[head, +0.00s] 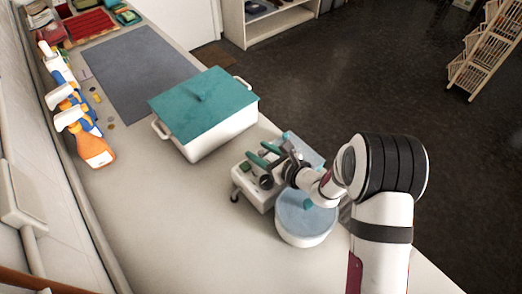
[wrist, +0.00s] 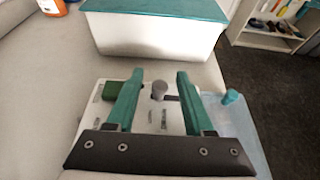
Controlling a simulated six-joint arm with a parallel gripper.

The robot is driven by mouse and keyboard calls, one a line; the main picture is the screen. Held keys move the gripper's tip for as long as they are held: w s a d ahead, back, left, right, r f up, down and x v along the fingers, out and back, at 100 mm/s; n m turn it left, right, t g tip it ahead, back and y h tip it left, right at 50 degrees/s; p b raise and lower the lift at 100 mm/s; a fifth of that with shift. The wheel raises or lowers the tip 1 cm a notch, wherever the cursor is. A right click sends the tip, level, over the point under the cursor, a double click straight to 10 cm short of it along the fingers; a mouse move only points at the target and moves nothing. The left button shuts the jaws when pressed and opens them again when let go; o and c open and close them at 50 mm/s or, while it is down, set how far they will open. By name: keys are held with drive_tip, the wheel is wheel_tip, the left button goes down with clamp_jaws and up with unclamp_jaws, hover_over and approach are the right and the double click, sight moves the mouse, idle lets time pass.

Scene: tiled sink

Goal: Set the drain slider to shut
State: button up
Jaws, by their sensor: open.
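A pale panel (wrist: 93,112) fills the lower middle of the wrist view. A grey knob (wrist: 159,90) stands upright on it, with a short dark slot showing to its right; I take it to be the drain slider. No shut marking is readable. My gripper (wrist: 160,73) is open, its two teal fingers on either side of the knob with gaps on both sides. Contact and height above the panel cannot be told. In the head view my gripper (head: 262,154) is over the white panel box (head: 247,190), and the knob is hard to make out there.
A green block (wrist: 122,90) is left of the left finger, and a teal piece (wrist: 231,97) is at the right. A white bin with teal lid (head: 205,105) stands just beyond. A round blue-topped tub (head: 305,215) is close by. Spray bottles (head: 88,145) line the wall.

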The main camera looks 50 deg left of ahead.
drive_tip(key=shift+c, duration=0.3)
clamp_jaws()
idle(1.1)
